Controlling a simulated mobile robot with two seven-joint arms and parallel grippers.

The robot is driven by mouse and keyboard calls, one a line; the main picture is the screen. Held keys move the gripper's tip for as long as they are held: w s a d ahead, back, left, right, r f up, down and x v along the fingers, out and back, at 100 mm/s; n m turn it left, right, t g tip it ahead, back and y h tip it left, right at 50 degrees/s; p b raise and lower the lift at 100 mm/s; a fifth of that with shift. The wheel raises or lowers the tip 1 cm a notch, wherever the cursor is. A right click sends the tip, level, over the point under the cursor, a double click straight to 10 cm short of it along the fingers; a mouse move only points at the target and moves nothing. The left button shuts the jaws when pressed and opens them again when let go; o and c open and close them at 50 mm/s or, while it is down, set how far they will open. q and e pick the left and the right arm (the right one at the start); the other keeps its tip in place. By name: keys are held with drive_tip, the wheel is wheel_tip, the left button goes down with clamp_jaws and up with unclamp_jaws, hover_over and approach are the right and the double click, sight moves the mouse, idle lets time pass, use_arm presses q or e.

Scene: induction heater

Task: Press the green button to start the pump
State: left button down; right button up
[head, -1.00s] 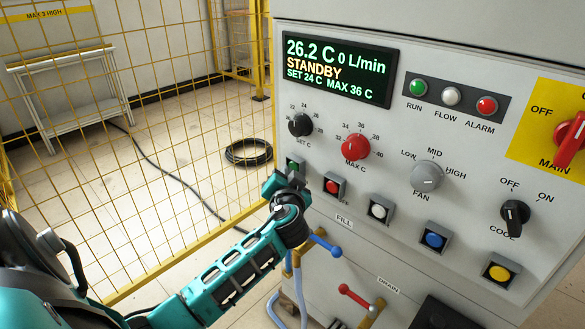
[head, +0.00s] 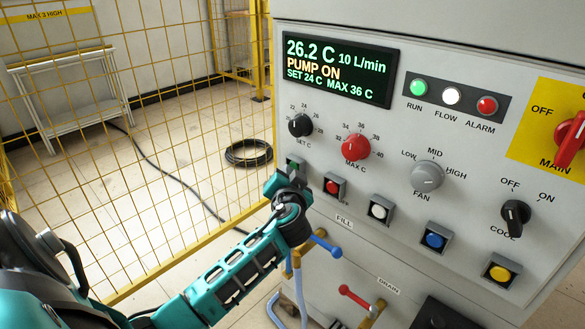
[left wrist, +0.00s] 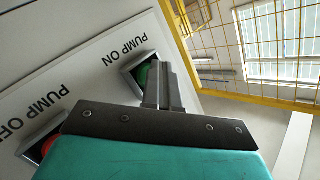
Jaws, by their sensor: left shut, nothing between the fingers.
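The green button (head: 293,164) sits in a square housing at the left end of the panel's button row, partly hidden by my gripper. In the left wrist view the green button (left wrist: 144,76) shows beside the label "PUMP ON". My left gripper (head: 287,179) is shut and empty, with its fingertips right at the green button. In the left wrist view the closed fingers (left wrist: 161,80) overlap the button's housing; I cannot tell whether they touch the button. The display (head: 340,68) reads "PUMP ON" and 10 L/min. My right gripper is not in view.
The red button (head: 332,187) is close to the right of my gripper. Red, grey, and black knobs and more buttons fill the panel. A blue-handled valve (head: 325,243) is below. A yellow mesh fence (head: 130,150) stands to the left.

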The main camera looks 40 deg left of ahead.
use_arm(q)
drive_tip(key=shift+s, duration=0.75)
drive_tip(key=shift+s+a+p, duration=0.15)
drive_tip(key=shift+s+p, duration=0.2)
drive_tip(key=shift+s, duration=0.95)
drive_tip(key=shift+s+a+p, duration=0.1)
drive_tip(key=shift+s+p, duration=0.25)
drive_tip(key=shift+s, duration=0.9)
drive_tip(key=s, duration=1.1)
drive_tip(key=shift+a, duration=0.45)
